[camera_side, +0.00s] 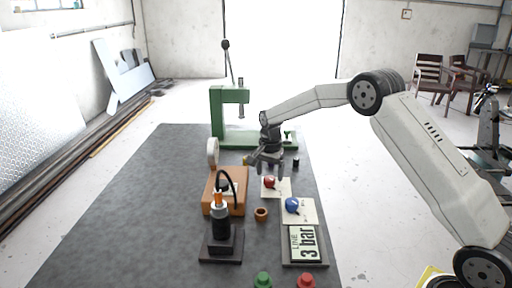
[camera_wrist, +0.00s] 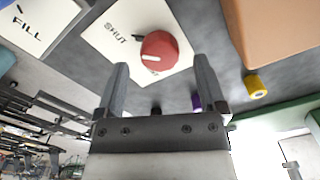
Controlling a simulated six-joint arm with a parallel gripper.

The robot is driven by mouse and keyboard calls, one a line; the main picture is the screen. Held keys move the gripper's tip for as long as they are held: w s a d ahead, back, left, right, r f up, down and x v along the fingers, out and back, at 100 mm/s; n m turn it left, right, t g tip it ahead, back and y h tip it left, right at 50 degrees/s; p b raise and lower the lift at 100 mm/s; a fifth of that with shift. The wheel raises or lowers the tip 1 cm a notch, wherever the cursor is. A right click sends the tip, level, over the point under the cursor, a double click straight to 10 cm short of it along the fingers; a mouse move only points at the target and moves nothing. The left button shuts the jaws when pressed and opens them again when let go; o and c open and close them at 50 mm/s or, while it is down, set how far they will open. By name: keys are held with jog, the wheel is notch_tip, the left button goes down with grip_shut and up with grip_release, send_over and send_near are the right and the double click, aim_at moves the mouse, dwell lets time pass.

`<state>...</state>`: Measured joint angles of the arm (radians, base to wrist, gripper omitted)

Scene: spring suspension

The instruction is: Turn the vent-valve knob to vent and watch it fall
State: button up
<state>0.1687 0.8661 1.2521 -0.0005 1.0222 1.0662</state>
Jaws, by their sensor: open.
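A red knob (camera_side: 269,183) with a white pointer line sits on a white plate (camera_side: 283,192). In the wrist view the red knob (camera_wrist: 160,51) is just beyond my fingertips, and its plate (camera_wrist: 112,38) reads SHUT; other lettering is partly hidden by the knob. My gripper (camera_side: 270,172) is open and empty, pointing down above and slightly behind the knob. In the wrist view my gripper (camera_wrist: 160,64) has its fingers apart, with no visible hold on the knob.
A blue knob (camera_side: 292,205) is just in front; its plate reads FILL (camera_wrist: 28,28) in the wrist view. A panel (camera_side: 304,243) reads LINE 3 bar. An orange-brown block (camera_side: 212,205) is left, a small brown cup (camera_side: 261,214) nearby, and a green press (camera_side: 217,120) behind.

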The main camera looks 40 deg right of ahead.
jog(key=shift+f, duration=1.5)
grip_shut()
